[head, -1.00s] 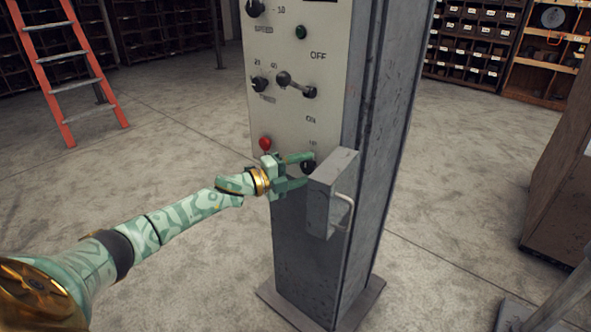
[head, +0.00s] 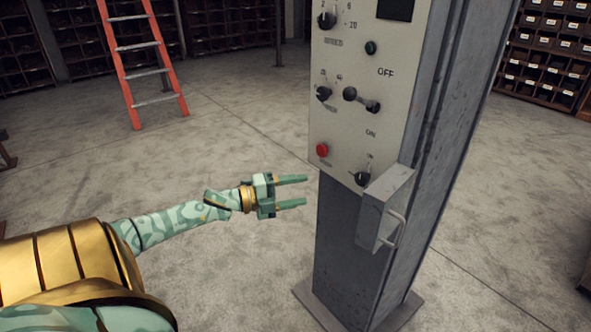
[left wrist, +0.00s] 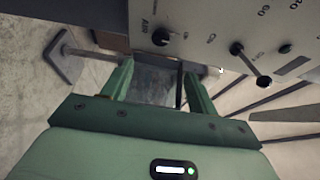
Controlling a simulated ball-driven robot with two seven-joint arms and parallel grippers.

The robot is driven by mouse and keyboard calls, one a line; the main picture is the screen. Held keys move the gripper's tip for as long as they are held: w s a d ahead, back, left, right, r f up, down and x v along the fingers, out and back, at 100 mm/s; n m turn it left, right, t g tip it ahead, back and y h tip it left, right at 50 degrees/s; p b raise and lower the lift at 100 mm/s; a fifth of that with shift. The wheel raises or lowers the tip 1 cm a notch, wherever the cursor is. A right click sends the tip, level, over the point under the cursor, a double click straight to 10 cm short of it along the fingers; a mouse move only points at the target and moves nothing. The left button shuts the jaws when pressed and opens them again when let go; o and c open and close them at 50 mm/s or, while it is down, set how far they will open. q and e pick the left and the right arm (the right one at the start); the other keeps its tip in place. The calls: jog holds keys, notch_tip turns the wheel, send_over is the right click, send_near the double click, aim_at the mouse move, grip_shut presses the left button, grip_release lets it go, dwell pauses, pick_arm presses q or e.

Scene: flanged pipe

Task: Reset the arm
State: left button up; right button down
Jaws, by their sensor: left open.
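My left gripper (head: 291,191) is open and empty in the head view, with its green fingers pointing right. It is in the air to the left of the grey control column (head: 345,230), apart from it. In the left wrist view its two fingers (left wrist: 157,85) are spread with nothing between them. The control panel (head: 335,120) on the column carries several black knobs, a lever (head: 362,99) and a red button (head: 322,150). A lower black knob (head: 362,178) is near the gripper's height; it also shows in the left wrist view (left wrist: 160,38). My right gripper is not in view.
A grey box with a handle (head: 385,208) juts from the column's front right. A red ladder (head: 143,65) stands at the back left, with shelves (head: 60,45) behind. Bin shelves (head: 548,55) stand at the back right. The floor left of the column is clear.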

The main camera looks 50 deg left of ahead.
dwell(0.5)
pick_arm(q)
jog(key=s+a+f+n+g+y, duration=0.1)
jog(key=s+a+f+n+y, duration=0.1)
jog(key=a+f+n+y, duration=0.9)
jog(key=s+d+f+n+g, duration=0.1)
jog(key=s+f+n+g, duration=0.15)
jog(key=s+f, duration=0.6)
jog(key=s+f+n+g, duration=0.25)
jog(key=s+f, duration=0.25)
jog(key=f, duration=0.7)
jog(key=s+d+f+n+g, duration=0.1)
jog(key=s+d+f+g, duration=0.2)
jog(key=s+d+f, duration=0.35)
jog(key=s+d+f+n+g, duration=0.1)
jog(key=s+d+f+g, duration=0.2)
jog(key=s+f, duration=0.55)
jog(key=s+d+f+n+g+h, duration=0.1)
jog(key=s+d+f, duration=0.1)
jog(key=s+d, duration=0.7)
jog(key=s+d+f+g+h, duration=0.1)
jog(key=s+d+f+g, duration=0.1)
jog(key=s+d, duration=0.7)
jog(key=d, duration=0.3)
jog(key=shift+d+f+n+g+h, duration=0.25)
jog(key=shift+n+g+h, duration=0.05)
jog(key=shift+n+h, duration=0.1)
